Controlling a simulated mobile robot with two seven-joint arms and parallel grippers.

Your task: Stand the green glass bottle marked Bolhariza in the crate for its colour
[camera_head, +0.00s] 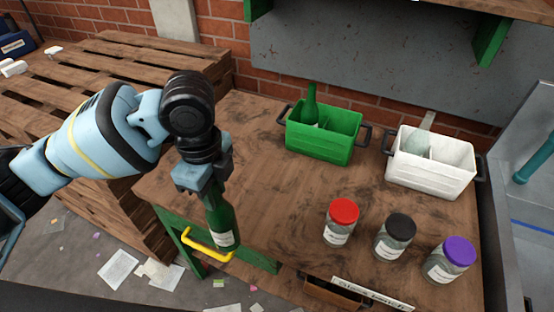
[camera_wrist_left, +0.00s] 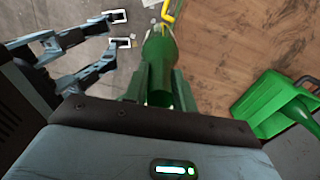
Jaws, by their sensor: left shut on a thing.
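My left gripper (camera_head: 203,178) is shut on the neck of a green glass bottle (camera_head: 221,222), which hangs roughly upright near the table's left front edge. The bottle has a pale label, too small to read. In the left wrist view the bottle (camera_wrist_left: 158,60) sits between the fingers of my left gripper (camera_wrist_left: 158,88). A green crate (camera_head: 318,150) with a divider stands at the back of the table. A green bottle (camera_head: 311,104) stands in its left compartment; the right one looks empty. My right gripper does not show in the head view.
A white crate (camera_head: 430,181) holding a clear bottle (camera_head: 421,135) stands right of the green crate. Jars with red (camera_head: 344,211), black (camera_head: 401,226) and purple (camera_head: 459,250) lids stand at the front right. The table (camera_head: 275,190) between is clear. A pallet stack (camera_head: 130,70) is at left.

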